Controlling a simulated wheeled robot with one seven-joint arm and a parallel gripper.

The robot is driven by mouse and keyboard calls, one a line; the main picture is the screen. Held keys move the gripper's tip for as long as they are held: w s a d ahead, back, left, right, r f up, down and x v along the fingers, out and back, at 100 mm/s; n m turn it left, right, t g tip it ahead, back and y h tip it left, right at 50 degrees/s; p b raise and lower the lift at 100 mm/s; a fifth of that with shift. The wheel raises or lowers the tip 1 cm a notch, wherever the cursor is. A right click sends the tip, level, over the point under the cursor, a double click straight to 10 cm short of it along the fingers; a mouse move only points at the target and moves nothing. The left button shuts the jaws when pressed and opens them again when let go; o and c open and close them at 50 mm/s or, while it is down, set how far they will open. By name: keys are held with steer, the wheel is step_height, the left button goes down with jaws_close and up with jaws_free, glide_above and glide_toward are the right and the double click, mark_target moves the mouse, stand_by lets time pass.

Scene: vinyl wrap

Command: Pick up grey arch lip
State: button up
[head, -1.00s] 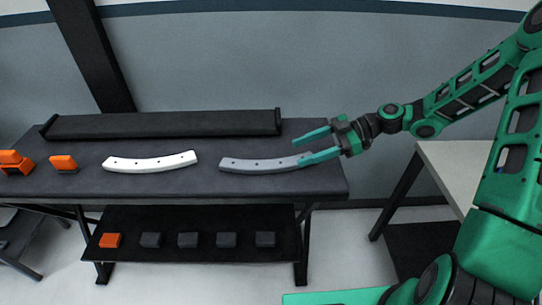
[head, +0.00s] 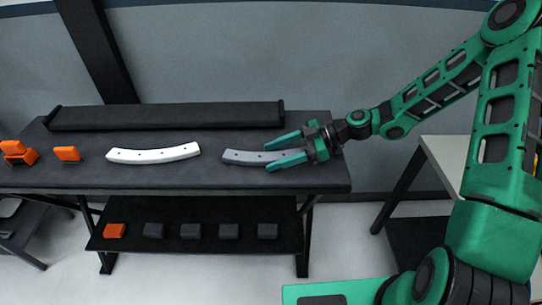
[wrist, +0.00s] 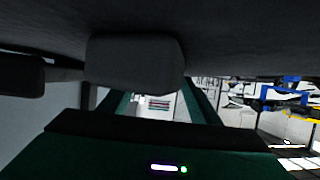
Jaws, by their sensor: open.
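The grey arch lip (head: 240,157) is a slim, curved grey strip with small dark holes, lying on the right part of the dark table in the head view. My gripper (head: 267,157) is open at its right end. Its two green fingers lie on the far and near sides of the strip in the picture, and the right end shows between them. I cannot tell the height of the fingers above the table or whether they touch the strip. In the wrist view I see mostly dark surfaces and cannot make out the lip.
A white arch lip (head: 153,153) lies left of the grey one on the table (head: 210,178). A long black roll (head: 165,115) runs along the back. Orange blocks (head: 66,154) stand at the left. A lower shelf (head: 190,243) holds several small blocks. A pale table (head: 448,160) stands at right.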

steer(key=c, duration=1.3)
